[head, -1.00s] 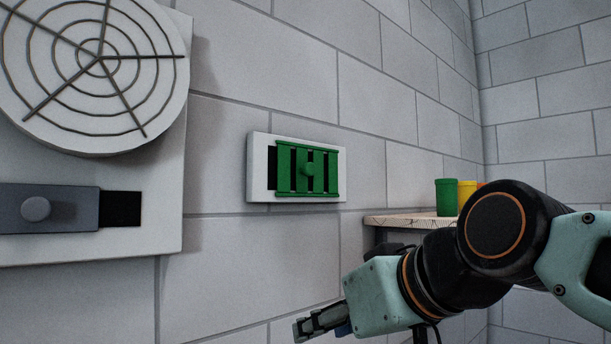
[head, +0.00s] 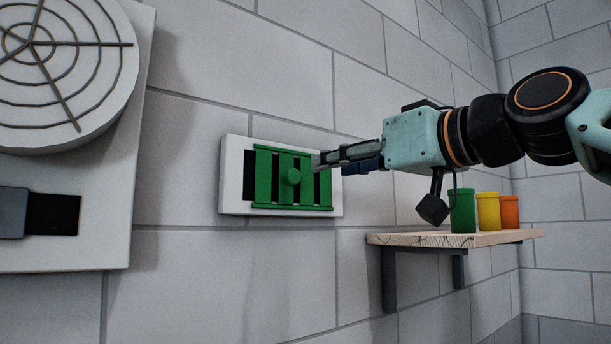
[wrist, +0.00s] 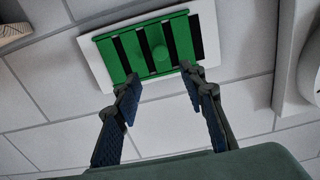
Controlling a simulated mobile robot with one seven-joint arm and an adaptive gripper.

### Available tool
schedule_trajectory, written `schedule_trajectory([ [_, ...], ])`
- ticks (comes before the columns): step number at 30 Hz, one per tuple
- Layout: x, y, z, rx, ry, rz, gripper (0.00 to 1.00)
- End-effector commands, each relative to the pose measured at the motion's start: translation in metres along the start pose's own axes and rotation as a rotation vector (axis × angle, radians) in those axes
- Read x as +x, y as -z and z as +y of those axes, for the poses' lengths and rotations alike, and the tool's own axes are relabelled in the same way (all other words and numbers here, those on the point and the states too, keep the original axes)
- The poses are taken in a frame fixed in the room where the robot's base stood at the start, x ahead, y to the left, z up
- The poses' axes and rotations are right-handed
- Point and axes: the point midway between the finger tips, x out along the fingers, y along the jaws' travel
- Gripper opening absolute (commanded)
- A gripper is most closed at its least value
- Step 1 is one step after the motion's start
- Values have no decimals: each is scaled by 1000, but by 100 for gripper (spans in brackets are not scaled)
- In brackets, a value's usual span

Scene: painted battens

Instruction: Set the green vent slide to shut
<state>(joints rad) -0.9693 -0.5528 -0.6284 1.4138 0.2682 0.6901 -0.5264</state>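No contact with the knob shows.
A wooden shelf (head: 400,240) on the right holds a green jar (head: 463,210), a yellow jar (head: 488,211) and an orange jar (head: 509,211). A round fan grille (head: 60,75) and a grey slide (head: 10,212) are on a panel at the left. The wall below the vent is clear.

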Motion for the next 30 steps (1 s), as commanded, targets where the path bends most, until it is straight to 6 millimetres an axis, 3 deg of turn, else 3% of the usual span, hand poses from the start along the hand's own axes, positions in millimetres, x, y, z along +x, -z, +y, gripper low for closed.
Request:
schedule_trajectory([
  [9, 61, 1, -2, 0, 4, -5, 38],
  [15, 87, 0, -2, -1, 2, -4, 38],
  [21, 98, -1, -1, 0, 1, -3, 38],
  [30, 99, -1, -1, 0, 0, -3, 38],
])
